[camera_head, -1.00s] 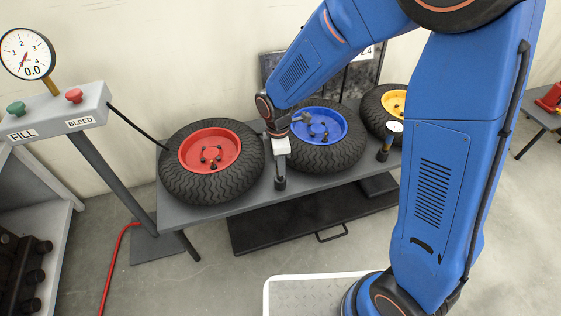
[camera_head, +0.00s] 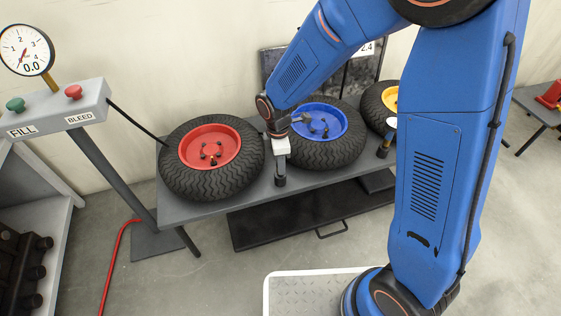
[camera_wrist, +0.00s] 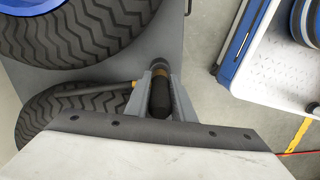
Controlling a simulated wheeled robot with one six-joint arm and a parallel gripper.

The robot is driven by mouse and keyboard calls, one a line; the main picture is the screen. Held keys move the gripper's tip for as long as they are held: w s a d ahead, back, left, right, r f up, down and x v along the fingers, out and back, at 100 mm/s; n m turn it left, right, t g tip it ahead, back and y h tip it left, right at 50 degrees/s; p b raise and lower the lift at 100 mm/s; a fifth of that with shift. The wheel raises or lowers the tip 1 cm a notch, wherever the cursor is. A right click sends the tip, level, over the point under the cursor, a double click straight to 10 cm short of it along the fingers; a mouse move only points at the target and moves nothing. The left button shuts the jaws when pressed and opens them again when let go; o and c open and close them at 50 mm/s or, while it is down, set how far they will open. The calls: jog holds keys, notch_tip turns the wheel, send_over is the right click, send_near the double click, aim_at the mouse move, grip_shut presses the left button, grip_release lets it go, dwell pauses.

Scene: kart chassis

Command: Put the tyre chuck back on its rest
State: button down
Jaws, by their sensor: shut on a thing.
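A thin grey rod with a brass-coloured end (camera_wrist: 95,89) runs to the left from beside the fingers.
The red-hubbed wheel (camera_head: 208,185) lies close left of the gripper, the blue-hubbed wheel (camera_head: 325,155) close right. A yellow-hubbed wheel (camera_head: 373,105) is farther right. The inflator post with its dial (camera_head: 25,50) and FILL and BLEED buttons stands left.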

jog(key=c, duration=1.4)
grip_release()
jog(key=shift+c, duration=0.2)
notch_tip(320, 180, up, 17)
jog(key=shift+a+r, duration=0.15)
jog(key=shift+a, duration=0.2)
jog(key=shift+d, duration=0.1)
jog(key=s+d+r+m+t, duration=0.1)
jog(key=s+d+r+m, duration=0.35)
jog(key=d, duration=0.45)
jog(key=s+d+r+m+t, duration=0.1)
jog(key=s+d+r+m, duration=0.2)
jog(key=d+m, duration=0.35)
jog(key=s+d+m+t, duration=0.2)
jog(key=s+d+m, duration=0.6)
jog(key=s+d, duration=0.4)
jog(key=shift+s+t, duration=0.4)
jog(key=shift+s, duration=0.2)
